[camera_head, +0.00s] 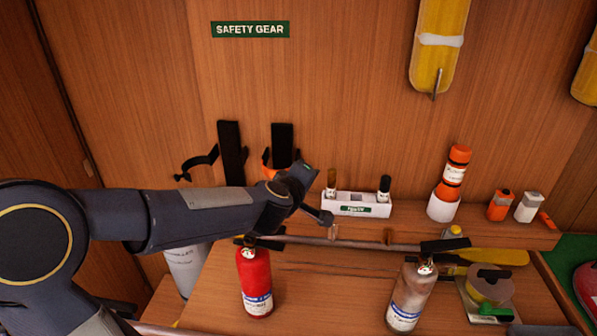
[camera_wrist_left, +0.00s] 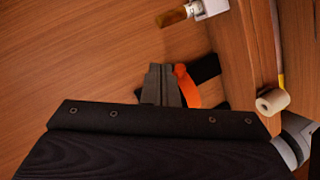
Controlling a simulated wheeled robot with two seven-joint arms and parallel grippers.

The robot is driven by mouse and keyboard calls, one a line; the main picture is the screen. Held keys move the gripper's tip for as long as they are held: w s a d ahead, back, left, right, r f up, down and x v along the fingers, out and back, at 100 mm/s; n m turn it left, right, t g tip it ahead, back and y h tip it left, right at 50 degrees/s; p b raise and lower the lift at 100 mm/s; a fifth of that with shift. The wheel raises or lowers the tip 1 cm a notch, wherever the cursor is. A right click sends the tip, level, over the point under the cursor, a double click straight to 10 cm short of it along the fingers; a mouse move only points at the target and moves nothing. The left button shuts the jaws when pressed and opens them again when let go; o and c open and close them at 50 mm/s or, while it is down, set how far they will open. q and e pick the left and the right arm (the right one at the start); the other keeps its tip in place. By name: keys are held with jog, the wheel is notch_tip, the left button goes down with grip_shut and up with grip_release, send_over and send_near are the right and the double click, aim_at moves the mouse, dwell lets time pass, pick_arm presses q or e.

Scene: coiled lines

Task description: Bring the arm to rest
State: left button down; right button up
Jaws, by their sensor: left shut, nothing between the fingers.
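My left arm comes in from the left across the head view, in front of the wood wall panel. Its left gripper (camera_head: 322,214) is near the left end of the white flare holder (camera_head: 382,208). In the left wrist view the fingers of this gripper (camera_wrist_left: 161,72) are together and hold nothing. An orange strap (camera_wrist_left: 187,88) on a black wall bracket (camera_wrist_left: 207,70) shows just beside the fingers; I cannot tell whether they touch it. My right gripper is not in view.
A red extinguisher (camera_head: 255,281) and a greyish-brown extinguisher (camera_head: 408,298) stand in front. An orange cylinder (camera_head: 455,174) in a white cup, an orange box (camera_head: 499,206) and a white box (camera_head: 528,207) are on the shelf at right. A black bracket (camera_head: 231,150) is on the wall.

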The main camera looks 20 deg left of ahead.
pick_arm(q)
jog(key=shift+s+d+r, duration=0.35)
jog(key=shift+s+d, duration=0.25)
jog(key=shift+s+d+r, duration=0.3)
jog(key=shift+s+d, duration=0.25)
jog(key=shift+d, duration=0.05)
jog(key=s+f+m+g+h+b, duration=0.2)
jog(key=s+f+m+g, duration=0.2)
jog(key=s, duration=1)
jog(key=s+f+m+g+h+b, duration=0.1)
jog(key=s+f+m+g, duration=0.3)
jog(key=s+f+m, duration=0.4)
jog(key=s+f+h, duration=0.1)
jog(key=s, duration=0.6)
jog(key=shift+s+d+f+h+b, duration=0.3)
jog(key=shift+b, duration=0.1)
